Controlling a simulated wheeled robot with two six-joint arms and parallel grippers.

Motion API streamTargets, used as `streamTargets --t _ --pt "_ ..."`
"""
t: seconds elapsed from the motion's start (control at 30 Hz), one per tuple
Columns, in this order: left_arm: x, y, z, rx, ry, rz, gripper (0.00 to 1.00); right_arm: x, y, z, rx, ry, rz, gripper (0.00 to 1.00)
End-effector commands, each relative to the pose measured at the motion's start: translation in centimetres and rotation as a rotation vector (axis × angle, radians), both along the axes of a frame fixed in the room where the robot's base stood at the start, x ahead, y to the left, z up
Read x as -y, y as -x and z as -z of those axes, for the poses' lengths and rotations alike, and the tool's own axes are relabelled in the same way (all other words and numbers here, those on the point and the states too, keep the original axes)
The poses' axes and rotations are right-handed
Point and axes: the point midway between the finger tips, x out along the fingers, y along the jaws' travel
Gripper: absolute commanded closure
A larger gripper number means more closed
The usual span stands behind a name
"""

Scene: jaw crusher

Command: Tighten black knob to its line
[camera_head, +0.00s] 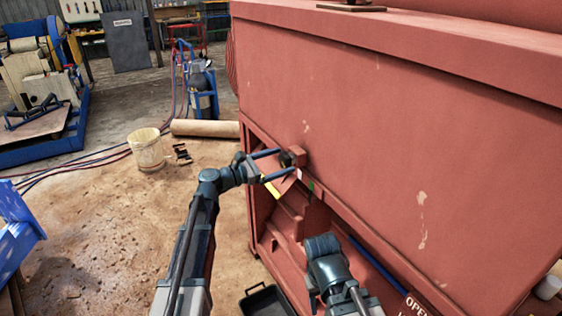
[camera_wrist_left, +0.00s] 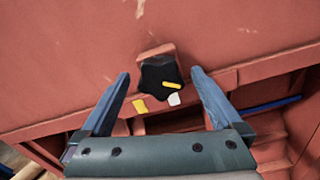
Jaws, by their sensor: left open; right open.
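The black star-shaped knob (camera_wrist_left: 158,74) sits on a small red block on the side of the red machine. It carries a yellow pointer bar (camera_wrist_left: 172,85) on its lower right, lying nearly level. Just below the knob are a white mark (camera_wrist_left: 174,99) and, further left, a yellow mark (camera_wrist_left: 139,106). The knob also shows in the head view (camera_head: 287,158). My left gripper (camera_head: 289,160) is open, with one finger on either side of the knob and visible gaps in the wrist view. My right arm's wrist shows low in the head view, but its fingers cannot be made out.
The red machine (camera_head: 400,140) fills the right side, with an open recess below the knob. A black tray (camera_head: 266,300) is at the bottom. Hoses cross the floor.

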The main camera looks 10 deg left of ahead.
Motion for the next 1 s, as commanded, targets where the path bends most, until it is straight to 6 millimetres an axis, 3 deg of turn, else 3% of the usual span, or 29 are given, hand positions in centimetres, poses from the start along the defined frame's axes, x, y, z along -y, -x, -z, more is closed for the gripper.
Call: streamTargets --t 0.43,0.9,1.0 --pt "0.65 -0.44 0.01 0.000 0.000 0.000 0.03 0.00 0.00 0.00 0.000 0.000 0.000 0.50" --pt "0.62 -0.42 0.01 0.000 0.000 0.000 0.87 0.00 0.00 0.00 0.000 0.000 0.000 0.50" --pt "0.62 -0.42 0.01 0.002 -0.002 0.000 0.87 0.00 0.00 0.00 0.000 0.000 0.000 0.50"
